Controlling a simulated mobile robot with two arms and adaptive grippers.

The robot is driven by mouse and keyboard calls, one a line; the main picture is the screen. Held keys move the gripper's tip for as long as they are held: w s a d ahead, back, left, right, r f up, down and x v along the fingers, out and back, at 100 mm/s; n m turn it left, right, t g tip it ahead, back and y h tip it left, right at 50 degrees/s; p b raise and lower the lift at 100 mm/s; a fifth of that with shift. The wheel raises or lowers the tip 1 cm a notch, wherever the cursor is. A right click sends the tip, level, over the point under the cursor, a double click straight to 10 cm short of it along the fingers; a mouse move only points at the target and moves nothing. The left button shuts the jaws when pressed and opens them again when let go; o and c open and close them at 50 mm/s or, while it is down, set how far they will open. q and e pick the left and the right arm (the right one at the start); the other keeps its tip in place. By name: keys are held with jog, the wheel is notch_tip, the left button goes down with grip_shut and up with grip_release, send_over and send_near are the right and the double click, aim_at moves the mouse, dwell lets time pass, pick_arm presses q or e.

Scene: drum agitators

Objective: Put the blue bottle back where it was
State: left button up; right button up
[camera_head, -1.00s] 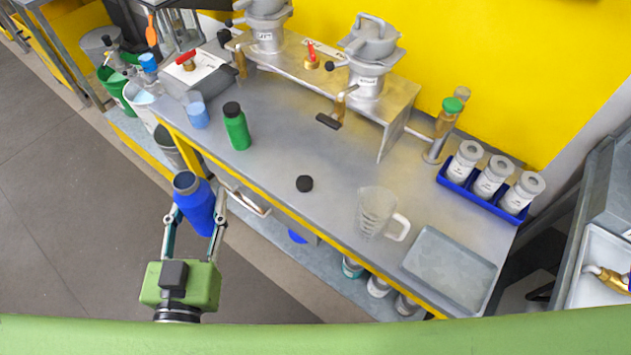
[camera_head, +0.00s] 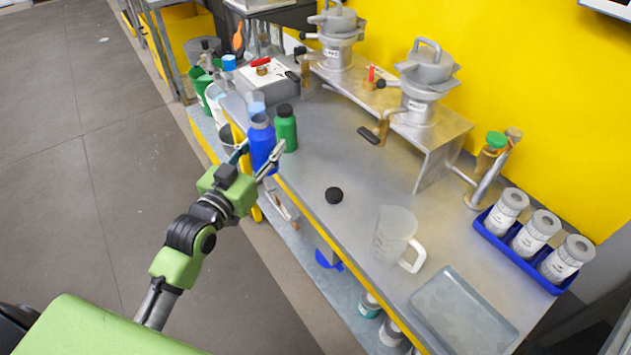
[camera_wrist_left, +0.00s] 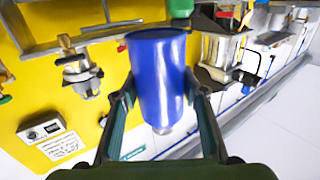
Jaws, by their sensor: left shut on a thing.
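The blue bottle (camera_head: 262,146) is between the fingers of my left gripper (camera_head: 258,166), at the near edge of the bench toward its left end. It has no cap on its open top. In the left wrist view the blue bottle (camera_wrist_left: 158,80) fills the space between both fingers of my left gripper (camera_wrist_left: 160,110), which is shut on it. I cannot tell whether its base touches the bench. A green bottle (camera_head: 286,130) with a black cap stands just right of it. A loose black cap (camera_head: 334,195) lies on the bench. My right gripper is not in view.
A clear jug (camera_head: 394,232) and a shallow grey tray (camera_head: 464,312) are on the right of the bench. A blue rack (camera_head: 530,262) holds white canisters. Metal agitators (camera_head: 420,92) stand on a raised shelf behind. The middle bench top is mostly clear.

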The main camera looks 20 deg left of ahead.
pick_arm(q)
jog(key=shift+y, duration=0.3)
jog(key=w+d+f, duration=0.2)
jog(key=w, duration=0.1)
jog(key=w+d+f, duration=0.3)
jog(key=w, duration=0.1)
jog(key=w+d+f, duration=0.3)
jog(key=shift+w+d, duration=0.1)
jog(key=shift+w, duration=0.3)
jog(key=shift+w+d+f, duration=0.15)
jog(key=shift+f, duration=1.55)
jog(key=o, duration=1.3)
jog(key=shift+f, duration=0.2)
